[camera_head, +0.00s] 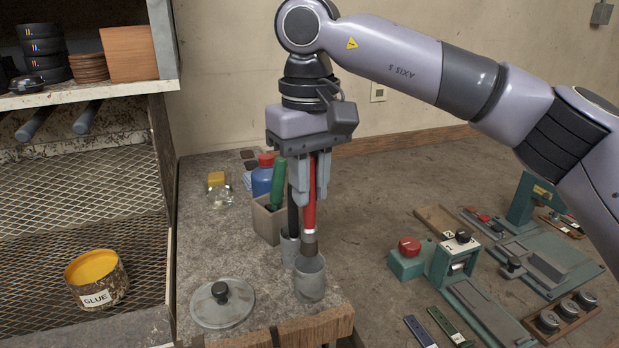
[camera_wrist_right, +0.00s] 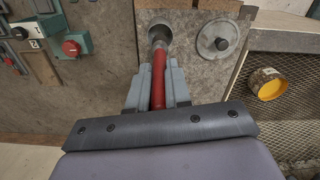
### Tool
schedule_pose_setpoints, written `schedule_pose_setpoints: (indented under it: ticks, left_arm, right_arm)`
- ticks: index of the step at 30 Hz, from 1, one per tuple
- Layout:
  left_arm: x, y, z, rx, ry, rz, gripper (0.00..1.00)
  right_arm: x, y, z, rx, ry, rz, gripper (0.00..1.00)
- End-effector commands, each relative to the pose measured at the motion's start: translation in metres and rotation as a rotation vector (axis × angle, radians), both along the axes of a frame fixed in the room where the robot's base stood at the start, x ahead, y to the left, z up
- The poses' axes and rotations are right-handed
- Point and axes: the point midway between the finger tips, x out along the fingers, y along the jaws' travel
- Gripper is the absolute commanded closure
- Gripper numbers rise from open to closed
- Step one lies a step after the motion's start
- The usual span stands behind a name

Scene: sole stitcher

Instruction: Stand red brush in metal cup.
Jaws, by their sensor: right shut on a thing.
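The red brush (camera_head: 310,205) hangs upright, bristles down, in my right gripper (camera_head: 311,190), whose fingers are shut on its red handle. The brush (camera_wrist_right: 158,82) also runs between the fingers (camera_wrist_right: 157,92) in the right wrist view. The metal cup (camera_head: 310,281) stands at the front of the worktop, directly under the brush. The bristle end is at the cup's mouth; I cannot tell whether it is just above the rim or slightly inside. In the right wrist view the bristles overlap the opening of the cup (camera_wrist_right: 159,31). My left gripper is not in view.
A second grey cup (camera_head: 289,248) with a black-handled tool stands close behind. A box (camera_head: 266,222) with a green-handled tool and a blue bottle (camera_head: 262,178) are farther back. A round lid (camera_head: 222,303) lies left. A glue pot (camera_head: 97,279) sits on the mesh shelf.

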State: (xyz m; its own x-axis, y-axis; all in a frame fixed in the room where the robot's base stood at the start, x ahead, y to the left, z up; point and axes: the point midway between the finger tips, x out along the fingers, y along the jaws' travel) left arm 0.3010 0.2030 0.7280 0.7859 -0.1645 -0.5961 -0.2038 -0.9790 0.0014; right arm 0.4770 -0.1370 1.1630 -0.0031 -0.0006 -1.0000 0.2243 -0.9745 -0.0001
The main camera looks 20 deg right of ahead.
Motion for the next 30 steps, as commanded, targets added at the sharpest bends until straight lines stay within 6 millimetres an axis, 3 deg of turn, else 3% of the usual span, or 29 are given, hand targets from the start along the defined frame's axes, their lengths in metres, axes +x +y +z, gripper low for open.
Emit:
schedule_pose_setpoints:
  ticks: [20, 30]
  left_arm:
    - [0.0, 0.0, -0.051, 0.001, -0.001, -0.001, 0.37]
    - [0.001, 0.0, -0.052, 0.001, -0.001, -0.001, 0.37]
  right_arm:
    - [0.0, 0.0, -0.048, 0.0, -0.001, 0.0, 1.0]
    - [0.0, 0.0, -0.059, 0.001, -0.001, 0.0, 1.0]
